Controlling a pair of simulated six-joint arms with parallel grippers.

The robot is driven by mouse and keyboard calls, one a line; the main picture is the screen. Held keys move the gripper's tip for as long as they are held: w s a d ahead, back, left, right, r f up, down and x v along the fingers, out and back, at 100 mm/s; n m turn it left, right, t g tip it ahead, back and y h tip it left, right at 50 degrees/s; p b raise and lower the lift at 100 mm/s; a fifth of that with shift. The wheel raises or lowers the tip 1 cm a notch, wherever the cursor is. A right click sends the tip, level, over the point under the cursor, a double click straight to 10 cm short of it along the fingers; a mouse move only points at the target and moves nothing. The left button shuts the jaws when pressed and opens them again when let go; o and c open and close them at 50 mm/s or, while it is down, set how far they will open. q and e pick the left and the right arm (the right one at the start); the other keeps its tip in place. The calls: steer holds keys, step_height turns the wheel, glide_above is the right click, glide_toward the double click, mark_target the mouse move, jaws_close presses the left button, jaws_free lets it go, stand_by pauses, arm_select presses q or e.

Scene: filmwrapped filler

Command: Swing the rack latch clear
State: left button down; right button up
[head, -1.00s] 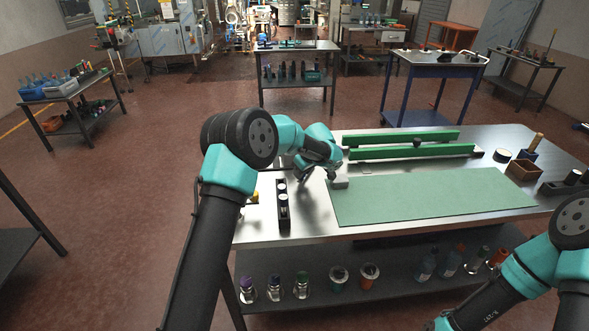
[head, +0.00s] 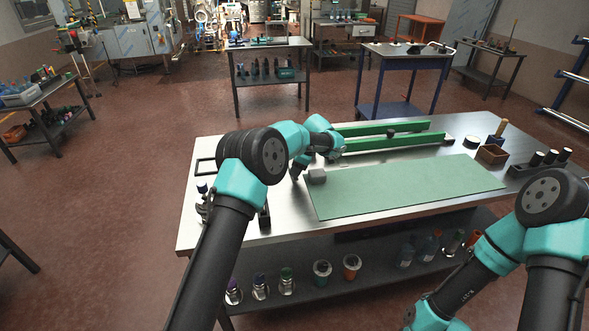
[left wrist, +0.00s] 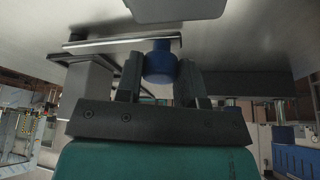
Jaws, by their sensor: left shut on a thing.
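My left gripper (head: 314,167) is low over the steel table, beside a small grey block (head: 316,177) at the left end of the green mat (head: 410,187). In the left wrist view my left gripper (left wrist: 160,78) is shut on a blue knob (left wrist: 161,66), which sits between the two fingers. A thin metal bar (left wrist: 110,43), seemingly the latch, runs from above the grey block (left wrist: 85,88) to the knob. In the head view the knob and bar are too small or hidden to make out. My right gripper is out of view; only its arm shows at lower right.
Two green rails (head: 390,141) lie behind the mat. A wooden box (head: 492,154) and a dark holder (head: 530,168) stand at the right. Bottles and jars (head: 286,281) stand on the lower shelf. The table's left front is partly hidden by my left arm.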

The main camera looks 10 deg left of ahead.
arm_select(q)
steer(key=shift+d, duration=0.1)
steer(key=c, duration=0.7)
jaws_free()
steer(key=shift+c, duration=0.2)
steer(key=shift+r, duration=0.1)
steer(key=v, duration=1.7)
steer(key=shift+s+d+r, duration=0.1)
steer(key=shift+d, duration=0.05)
